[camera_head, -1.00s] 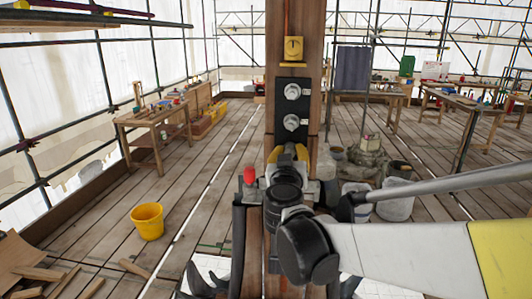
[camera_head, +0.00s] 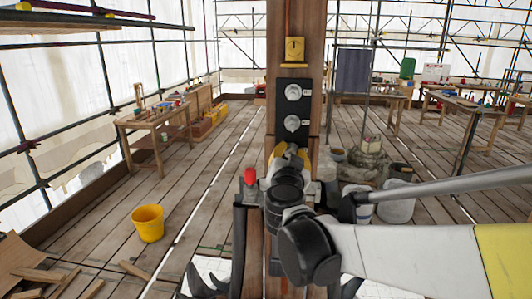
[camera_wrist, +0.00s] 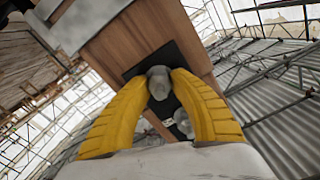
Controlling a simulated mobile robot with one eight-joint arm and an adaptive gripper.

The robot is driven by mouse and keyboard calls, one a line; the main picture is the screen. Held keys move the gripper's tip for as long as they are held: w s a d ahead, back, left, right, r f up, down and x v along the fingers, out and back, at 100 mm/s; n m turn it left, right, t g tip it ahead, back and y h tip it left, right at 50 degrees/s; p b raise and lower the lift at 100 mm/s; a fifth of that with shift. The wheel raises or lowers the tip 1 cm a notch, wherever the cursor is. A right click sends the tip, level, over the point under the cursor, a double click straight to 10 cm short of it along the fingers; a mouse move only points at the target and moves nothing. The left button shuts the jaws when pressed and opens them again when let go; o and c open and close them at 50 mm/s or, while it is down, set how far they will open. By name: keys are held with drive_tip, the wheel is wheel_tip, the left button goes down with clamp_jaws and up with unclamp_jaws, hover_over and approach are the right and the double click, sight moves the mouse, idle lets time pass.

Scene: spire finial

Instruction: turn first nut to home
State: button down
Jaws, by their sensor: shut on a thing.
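A dark plate (camera_head: 291,107) is fixed to a wooden post, with two silver nuts on it, an upper nut (camera_head: 292,92) and a lower nut (camera_head: 291,123). My gripper (camera_head: 291,152) is just below them, against the post. In the wrist view its yellow fingers (camera_wrist: 160,85) are shut on a grey rounded nut (camera_wrist: 158,78), one finger on each side. Another silver nut (camera_wrist: 183,122) shows beyond it, between the fingers. In the head view my gripper hides the held nut. I cannot tell how far it is turned.
A yellow box with a dial mark (camera_head: 293,50) is on the post above the plate. A red knob (camera_head: 250,177) stands left of my gripper. A yellow bucket (camera_head: 147,222) is on the plank floor, workbenches (camera_head: 155,122) stand behind, and pale buckets (camera_head: 397,205) are at right.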

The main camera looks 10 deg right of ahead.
idle(0.3)
drive_tip(key=c, duration=1.1)
unclamp_jaws()
drive_tip(key=v, duration=1.2)
